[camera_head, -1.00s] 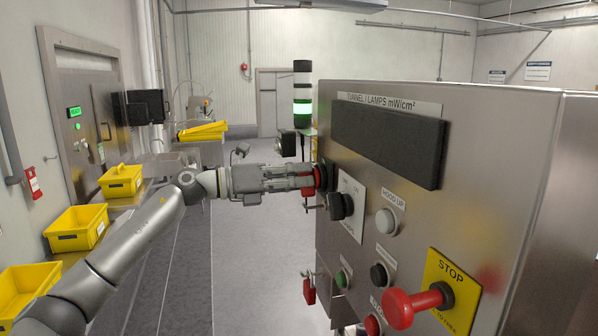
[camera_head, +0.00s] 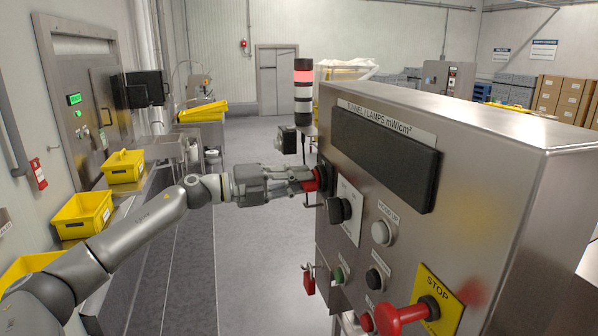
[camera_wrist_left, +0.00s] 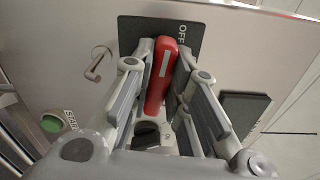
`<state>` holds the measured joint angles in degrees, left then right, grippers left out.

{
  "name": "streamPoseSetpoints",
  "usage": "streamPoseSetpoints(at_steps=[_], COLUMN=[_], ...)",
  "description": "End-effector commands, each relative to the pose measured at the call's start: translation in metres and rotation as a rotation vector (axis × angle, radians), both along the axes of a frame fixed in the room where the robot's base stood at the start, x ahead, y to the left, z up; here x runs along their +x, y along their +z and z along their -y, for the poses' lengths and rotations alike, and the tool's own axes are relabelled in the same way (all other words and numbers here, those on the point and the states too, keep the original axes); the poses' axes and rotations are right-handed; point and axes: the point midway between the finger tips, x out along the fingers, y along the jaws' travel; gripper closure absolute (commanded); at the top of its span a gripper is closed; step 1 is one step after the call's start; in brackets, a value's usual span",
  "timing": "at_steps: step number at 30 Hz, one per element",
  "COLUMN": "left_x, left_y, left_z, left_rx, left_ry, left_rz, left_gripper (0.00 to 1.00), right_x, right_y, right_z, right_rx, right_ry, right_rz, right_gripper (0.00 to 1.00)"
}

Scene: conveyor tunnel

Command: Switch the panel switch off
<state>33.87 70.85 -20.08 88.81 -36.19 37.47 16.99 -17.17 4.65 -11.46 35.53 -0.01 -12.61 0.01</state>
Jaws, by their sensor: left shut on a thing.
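The panel switch has a red handle (camera_head: 310,185) on the far left edge of the steel control panel (camera_head: 490,160). In the left wrist view the red handle (camera_wrist_left: 160,78) stands nearly upright, leaning slightly right, before a dark plate (camera_wrist_left: 135,30). The word OFF shows on that plate, right of the handle's top. My left gripper (camera_head: 305,179) reaches the handle from the left. Its fingers in the wrist view (camera_wrist_left: 163,62) lie on both sides of the handle, shut on it. The plate's lower part is hidden by the fingers. My right gripper is not in view.
Beside the switch are a black knob (camera_head: 339,210) and a grey button (camera_head: 383,232). A red mushroom stop button (camera_head: 400,318) juts out nearer me. A signal tower (camera_head: 303,95) behind the panel shows red at its top. Yellow bins (camera_head: 82,215) line the left.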

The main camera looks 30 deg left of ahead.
Motion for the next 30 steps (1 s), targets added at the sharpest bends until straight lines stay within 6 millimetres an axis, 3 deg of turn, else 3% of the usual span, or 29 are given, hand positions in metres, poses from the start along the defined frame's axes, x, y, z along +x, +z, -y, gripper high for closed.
streamPoseSetpoints(at_steps=[7,25,26,30], left_x=[0.0002,0.0003,0.0003,0.0002], left_y=[0.0006,-0.001,-0.001,-0.001], left_z=[-0.0008,-0.0006,-0.0006,-0.0005], left_rx=[-0.077,-0.109,-0.109,-0.107], left_ry=[0.002,0.002,0.002,0.001], left_rz=[-0.067,-0.091,-0.091,-0.091], left_gripper=[1.0,1.0,0.83,0.65], right_x=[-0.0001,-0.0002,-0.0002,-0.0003], right_y=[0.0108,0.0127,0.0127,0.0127], right_z=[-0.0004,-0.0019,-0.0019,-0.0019], right_rx=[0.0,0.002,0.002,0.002], right_ry=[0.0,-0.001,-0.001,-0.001], right_rz=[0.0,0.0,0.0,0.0], right_gripper=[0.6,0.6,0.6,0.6])
